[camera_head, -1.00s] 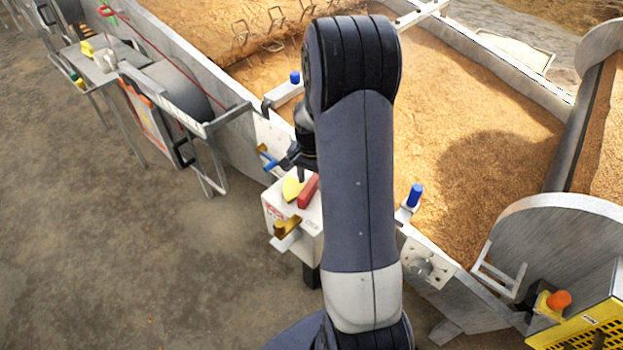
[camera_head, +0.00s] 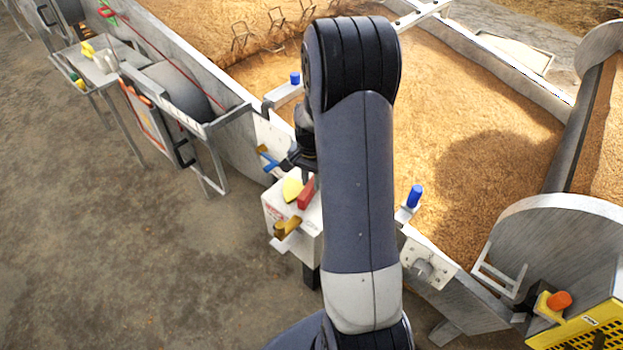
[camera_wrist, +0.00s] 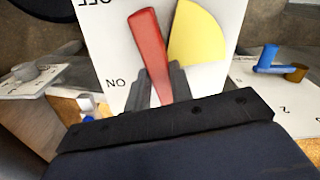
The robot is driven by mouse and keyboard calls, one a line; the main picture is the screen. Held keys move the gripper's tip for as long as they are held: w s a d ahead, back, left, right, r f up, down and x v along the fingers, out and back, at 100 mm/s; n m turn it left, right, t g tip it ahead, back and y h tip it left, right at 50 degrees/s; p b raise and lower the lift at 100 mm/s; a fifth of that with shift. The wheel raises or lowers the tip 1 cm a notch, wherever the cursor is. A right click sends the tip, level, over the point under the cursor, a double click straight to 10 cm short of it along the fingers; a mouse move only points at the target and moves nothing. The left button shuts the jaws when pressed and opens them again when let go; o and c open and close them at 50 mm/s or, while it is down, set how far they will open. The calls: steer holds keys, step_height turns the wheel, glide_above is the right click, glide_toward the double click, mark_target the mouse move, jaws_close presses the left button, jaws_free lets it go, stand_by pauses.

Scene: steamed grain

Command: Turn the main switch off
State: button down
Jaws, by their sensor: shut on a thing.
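The main switch is a white box (camera_head: 273,207) with a red lever handle (camera_head: 305,194) and a yellow sector plate (camera_head: 292,188) on top. In the wrist view the red lever (camera_wrist: 148,45) stands beside the yellow sector (camera_wrist: 200,35), on a white face with an ON label (camera_wrist: 116,83) near my fingers and an OFF label (camera_wrist: 97,3) at the top edge. My gripper (camera_wrist: 158,85) is shut on the red lever, its dark fingers on either side of the lever's near part. In the head view my arm hides most of my gripper.
A blue handle (camera_head: 268,158) sits on the panel behind the box. A brown knob (camera_head: 287,227) juts from the box's front. Blue posts (camera_head: 415,196) stand along the rim of the grain bed (camera_head: 480,110). The floor at left (camera_head: 130,250) is clear.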

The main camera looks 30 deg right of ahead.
steer(key=shift+w+m, duration=0.15)
steer(key=shift+m, duration=1.45)
steer(key=c, duration=1.2)
jaws_free()
steer(key=shift+c, duration=0.2)
step_height(320, 180, up, 11)
steer(key=p, duration=0.1)
steer(key=shift+f, duration=0.1)
